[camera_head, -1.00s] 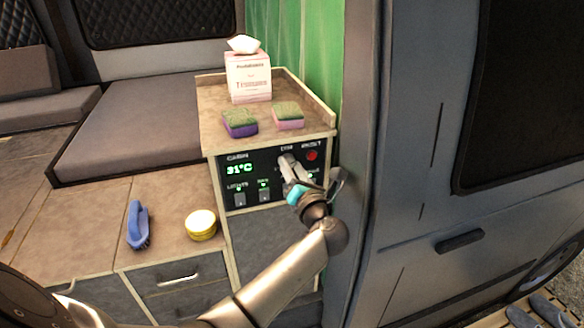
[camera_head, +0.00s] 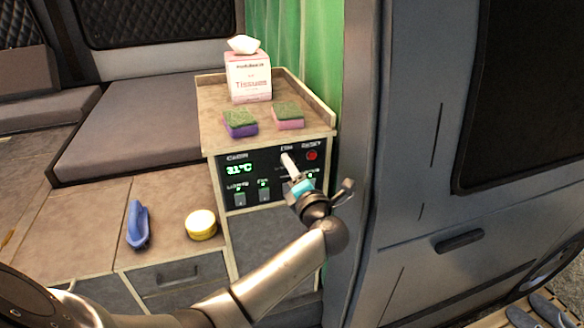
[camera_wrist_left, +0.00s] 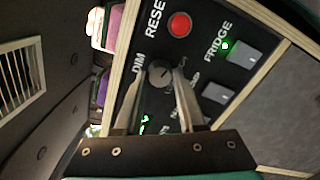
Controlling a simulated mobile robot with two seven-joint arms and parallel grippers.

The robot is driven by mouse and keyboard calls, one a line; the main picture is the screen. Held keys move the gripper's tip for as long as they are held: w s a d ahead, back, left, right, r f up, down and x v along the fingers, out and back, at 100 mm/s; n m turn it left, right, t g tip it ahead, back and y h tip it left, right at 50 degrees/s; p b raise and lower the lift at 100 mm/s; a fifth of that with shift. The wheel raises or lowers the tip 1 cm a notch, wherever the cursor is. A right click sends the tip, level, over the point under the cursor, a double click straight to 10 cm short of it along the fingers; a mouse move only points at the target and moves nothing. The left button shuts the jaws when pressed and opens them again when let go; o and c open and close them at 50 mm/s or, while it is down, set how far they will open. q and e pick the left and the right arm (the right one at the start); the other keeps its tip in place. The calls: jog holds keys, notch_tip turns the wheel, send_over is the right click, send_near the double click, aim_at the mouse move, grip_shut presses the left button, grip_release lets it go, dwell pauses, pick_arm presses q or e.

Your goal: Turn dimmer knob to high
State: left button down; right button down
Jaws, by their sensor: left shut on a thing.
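The control panel (camera_head: 236,184) is a black face on the front of the wooden cabinet, with a green "31°C" readout. The round dimmer knob (camera_wrist_left: 161,73), marked DIM, shows in the left wrist view. My left gripper (camera_wrist_left: 163,82) is shut on the knob, one finger on each side of it. In the head view my left gripper (camera_head: 287,160) reaches the panel under the DIM label and hides the knob. The knob's exact pointer direction is hard to read. My right gripper is not in view.
A red reset button (camera_wrist_left: 180,25) sits close to the knob. Lit switches, including the fridge switch (camera_wrist_left: 246,50), are nearby. Two sponges (camera_head: 240,123) and a tissue box (camera_head: 248,78) stand on the cabinet top. A blue brush (camera_head: 138,225) and yellow tin (camera_head: 201,224) lie lower left.

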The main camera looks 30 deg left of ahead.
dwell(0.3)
pick_arm(q)
jog(key=c, duration=0.5)
grip_release()
jog(key=b+v, duration=0.1)
jog(key=v, duration=1.4)
jog(key=shift+d, duration=0.15)
